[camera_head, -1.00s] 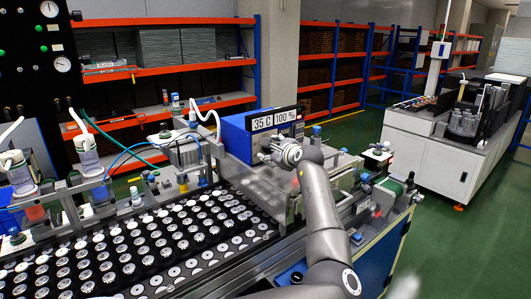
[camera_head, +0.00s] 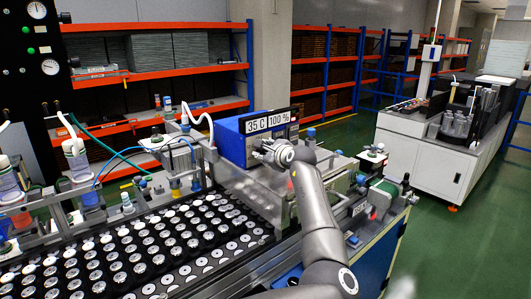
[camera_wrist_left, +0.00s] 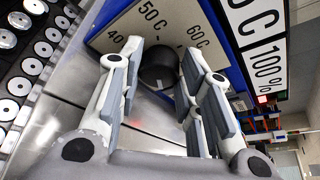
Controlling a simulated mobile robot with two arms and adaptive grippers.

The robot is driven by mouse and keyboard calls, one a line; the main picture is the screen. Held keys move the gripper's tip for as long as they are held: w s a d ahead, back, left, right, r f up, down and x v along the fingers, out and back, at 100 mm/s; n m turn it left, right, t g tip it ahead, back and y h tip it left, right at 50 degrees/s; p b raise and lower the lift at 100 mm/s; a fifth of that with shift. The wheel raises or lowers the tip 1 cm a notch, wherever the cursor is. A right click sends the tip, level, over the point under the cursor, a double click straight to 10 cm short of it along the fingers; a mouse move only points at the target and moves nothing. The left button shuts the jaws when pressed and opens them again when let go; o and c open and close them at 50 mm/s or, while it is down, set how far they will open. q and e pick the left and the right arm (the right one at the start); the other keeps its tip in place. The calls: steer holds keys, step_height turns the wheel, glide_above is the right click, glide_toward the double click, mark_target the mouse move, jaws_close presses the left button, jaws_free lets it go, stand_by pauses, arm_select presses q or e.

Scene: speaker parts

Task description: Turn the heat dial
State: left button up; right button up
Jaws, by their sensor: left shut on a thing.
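The heat dial (camera_wrist_left: 158,68) is a dark round knob on a pale panel marked 40, 50 C and 60 C in the left wrist view. My left gripper (camera_wrist_left: 163,88) has its grey fingers on either side of the knob and is shut on it. In the head view my left gripper (camera_head: 262,152) is at the front of the blue heater box (camera_head: 231,142), and it and the wrist hide the dial. The display (camera_head: 268,122) on the box reads 35 C and 100 %.
A black tray (camera_head: 165,248) with rows of silver round parts lies left of my left arm. Bottles and tubing stand behind it. A metal housing (camera_head: 275,200) is below the box. Green floor (camera_head: 440,245) is open at the right, before a white workstation (camera_head: 425,160).

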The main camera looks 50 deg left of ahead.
arm_select(q)
steer(key=shift+s+n, duration=0.1)
steer(key=shift+n, duration=0.2)
steer(key=shift+a+f+n+t, duration=0.1)
steer(key=shift+f+n+t, duration=0.1)
steer(key=shift+n+t, duration=0.4)
steer(key=shift+s+f+n+t+y+b, duration=0.15)
steer(key=shift+n+t+y+b, duration=0.3)
steer(key=shift+n, duration=0.45)
steer(key=shift+n+b, duration=0.8)
steer(key=shift+b, duration=0.05)
steer(key=shift+y, duration=0.25)
arm_select(e)
step_height(320, 180, down, 3)
steer(key=shift+r, duration=0.1)
